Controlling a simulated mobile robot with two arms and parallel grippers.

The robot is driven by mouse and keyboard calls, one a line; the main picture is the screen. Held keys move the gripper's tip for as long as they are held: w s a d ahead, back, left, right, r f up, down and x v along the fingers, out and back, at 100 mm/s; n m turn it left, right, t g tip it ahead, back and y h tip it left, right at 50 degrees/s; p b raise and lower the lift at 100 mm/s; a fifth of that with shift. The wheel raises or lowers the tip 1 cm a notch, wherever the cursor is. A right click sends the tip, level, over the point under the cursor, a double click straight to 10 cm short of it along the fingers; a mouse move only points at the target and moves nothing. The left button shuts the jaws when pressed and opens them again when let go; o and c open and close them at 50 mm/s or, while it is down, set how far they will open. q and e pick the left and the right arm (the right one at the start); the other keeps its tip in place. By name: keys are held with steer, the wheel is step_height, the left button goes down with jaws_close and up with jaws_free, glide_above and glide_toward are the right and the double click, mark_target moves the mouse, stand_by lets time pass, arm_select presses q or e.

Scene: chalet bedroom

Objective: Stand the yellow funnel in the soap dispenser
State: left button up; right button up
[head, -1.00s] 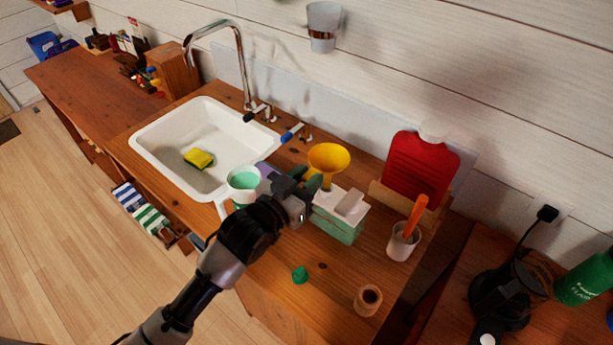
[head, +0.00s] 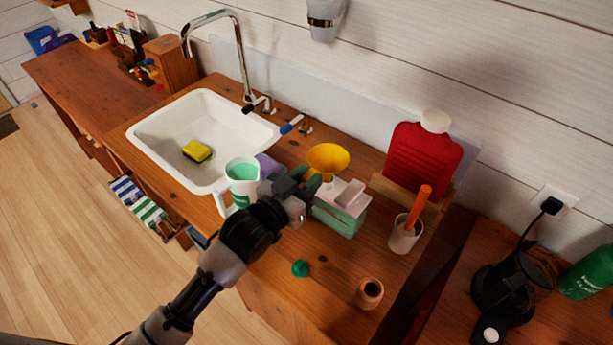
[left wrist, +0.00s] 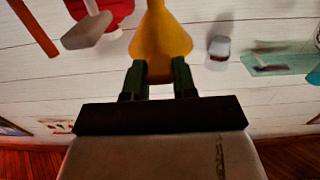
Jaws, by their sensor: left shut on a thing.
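The yellow funnel (head: 327,158) is upright, wide mouth up, above the left part of a mint-green box-shaped dispenser (head: 335,221) with a pale top and a pale block-like head. I take this box as the soap dispenser. My left gripper (head: 306,184) is shut on the funnel from its left side, close to the dispenser. In the left wrist view the funnel (left wrist: 160,38) is between the two fingers (left wrist: 159,78). The funnel's lower end and the dispenser's opening are hidden, so I cannot tell whether the spout is inside. My right gripper is not in view.
A mint-filled jug (head: 240,181) and a purple item (head: 268,166) stand just left of my gripper. A white sink (head: 160,130) lies beyond. A cup with an orange-handled tool (head: 403,238) stands right. A green cap (head: 300,268) and a wooden holder (head: 369,292) are in front.

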arm_select(q)
steer(key=shift+f+b, duration=0.6)
steer(key=shift+f, duration=0.4)
steer(key=o, duration=1)
steer(key=shift+s, duration=0.1)
steer(key=b+v, duration=0.2)
steer(key=v, duration=0.8)
steer(key=shift+s+a, duration=0.2)
steer(key=shift+s, duration=0.1)
